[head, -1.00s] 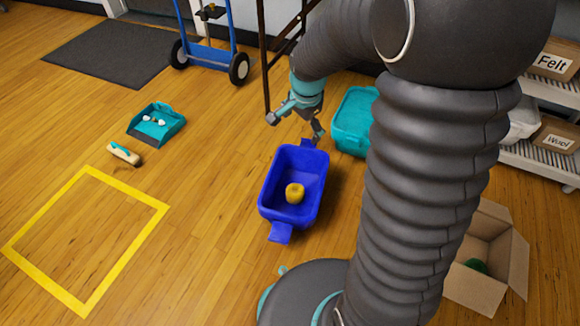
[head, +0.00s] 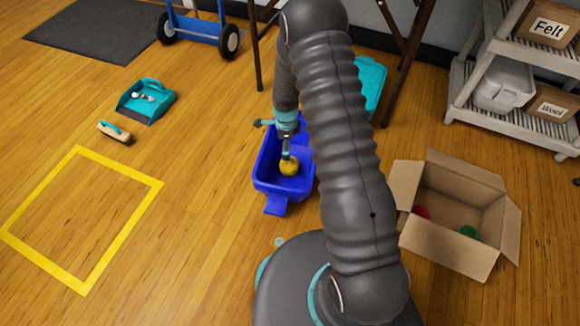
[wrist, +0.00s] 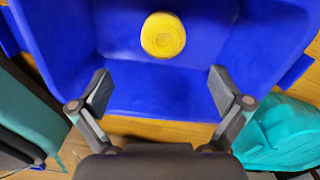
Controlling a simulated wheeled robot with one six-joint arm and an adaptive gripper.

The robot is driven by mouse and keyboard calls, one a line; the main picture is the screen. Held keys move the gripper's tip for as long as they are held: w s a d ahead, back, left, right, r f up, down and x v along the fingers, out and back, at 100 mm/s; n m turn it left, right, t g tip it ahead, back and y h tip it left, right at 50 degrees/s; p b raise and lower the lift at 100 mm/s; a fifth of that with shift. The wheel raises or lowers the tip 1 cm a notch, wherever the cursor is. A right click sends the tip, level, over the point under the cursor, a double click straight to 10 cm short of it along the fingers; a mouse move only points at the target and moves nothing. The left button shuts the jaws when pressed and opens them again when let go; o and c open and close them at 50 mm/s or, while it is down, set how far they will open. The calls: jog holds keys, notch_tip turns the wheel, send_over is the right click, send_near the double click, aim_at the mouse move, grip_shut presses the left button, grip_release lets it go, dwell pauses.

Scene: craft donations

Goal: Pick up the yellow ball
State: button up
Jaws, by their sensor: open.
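The yellow ball (head: 289,166) lies in the blue bin (head: 270,180) on the floor; it looks like wound yarn in the wrist view (wrist: 163,36). My gripper (head: 288,152) is over the bin, close above the ball in the head view, and hides part of it. In the wrist view the two fingers of my gripper (wrist: 161,92) are spread wide with nothing between them. The ball shows beyond the fingertips, near the top of the picture, with blue bin floor (wrist: 150,88) around it.
A teal bin (head: 372,82) stands just behind the blue bin. An open cardboard box (head: 440,235) holds red and green balls at the right. A teal dustpan (head: 146,100), a brush (head: 114,132) and a yellow taped square (head: 25,247) lie left. Shelves (head: 520,130) stand at the back right.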

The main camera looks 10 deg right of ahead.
aim_at(289, 163)
notch_tip(289, 163, down, 7)
jog(key=shift+f+b, duration=0.1)
jog(key=shift+b, duration=0.3)
jog(key=shift+w+d+f+b, duration=0.1)
jog(key=shift+d+f+b, duration=0.05)
jog(key=shift+f, duration=0.7)
jog(key=shift+s+d+f+b, duration=0.1)
jog(key=shift+d+f+b, duration=0.1)
jog(key=shift+f, duration=0.7)
jog(key=shift+w+d+f+b, duration=0.1)
jog(key=shift+d+f, duration=0.05)
jog(key=shift+f, duration=0.7)
jog(key=c, duration=1.1)
